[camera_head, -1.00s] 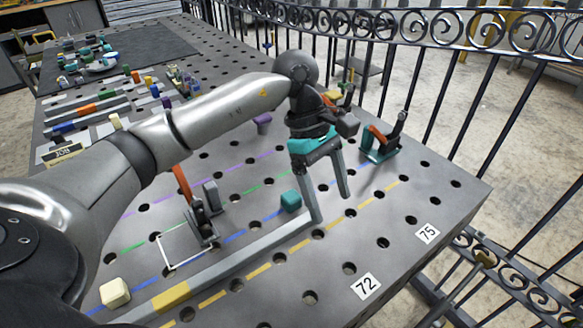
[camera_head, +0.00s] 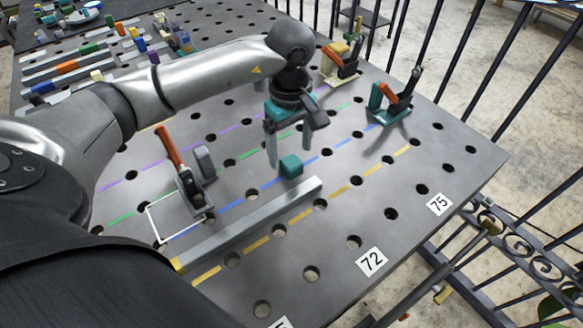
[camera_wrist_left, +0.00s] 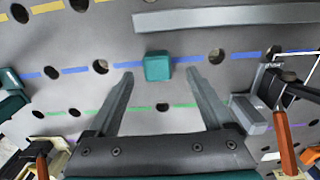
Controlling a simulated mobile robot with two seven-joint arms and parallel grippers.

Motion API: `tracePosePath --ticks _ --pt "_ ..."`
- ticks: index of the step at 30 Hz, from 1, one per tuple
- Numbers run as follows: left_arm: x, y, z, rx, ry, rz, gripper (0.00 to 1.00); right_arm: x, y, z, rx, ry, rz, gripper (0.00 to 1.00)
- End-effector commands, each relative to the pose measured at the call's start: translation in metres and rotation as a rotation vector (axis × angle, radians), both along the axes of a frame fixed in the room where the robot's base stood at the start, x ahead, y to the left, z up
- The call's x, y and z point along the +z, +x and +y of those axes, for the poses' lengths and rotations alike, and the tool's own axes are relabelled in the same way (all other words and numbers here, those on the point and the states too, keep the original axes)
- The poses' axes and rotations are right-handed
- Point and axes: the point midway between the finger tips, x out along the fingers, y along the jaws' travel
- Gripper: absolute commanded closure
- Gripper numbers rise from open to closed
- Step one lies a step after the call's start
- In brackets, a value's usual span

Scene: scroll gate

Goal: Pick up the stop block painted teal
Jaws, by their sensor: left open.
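The teal stop block (camera_head: 291,166) is a small cube on the blue dashed line of the perforated grey table (camera_head: 420,215). It also shows in the wrist view (camera_wrist_left: 158,66), centred between the fingertips and slightly beyond them. My left gripper (camera_head: 288,154) points down at the block, with its two fingers apart and nothing between them. In the wrist view the open fingers (camera_wrist_left: 160,76) reach toward the block, with a gap on each side. I cannot tell the fingertips' exact height above the table. My right gripper is in neither view.
A long grey bar (camera_head: 255,222) lies close in front of the block. A toggle clamp with an orange handle (camera_head: 182,165) stands to the left. A teal-based clamp (camera_head: 393,105) stands to the right. Black railings (camera_head: 450,75) line the table's far side.

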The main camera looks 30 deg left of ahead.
Motion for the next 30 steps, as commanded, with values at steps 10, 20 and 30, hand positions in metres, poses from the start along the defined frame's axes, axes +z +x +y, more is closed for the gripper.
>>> tracePosePath --ticks 10,20,30 --pt "-0.047 0.004 0.001 0.002 -0.002 0.003 0.15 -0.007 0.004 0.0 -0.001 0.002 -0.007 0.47" --pt "-0.051 0.004 0.001 0.001 -0.001 0.0 0.17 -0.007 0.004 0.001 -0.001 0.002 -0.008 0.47" --pt "-0.05 0.004 0.001 0.001 -0.001 0.0 0.55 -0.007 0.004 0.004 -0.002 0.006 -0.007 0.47"
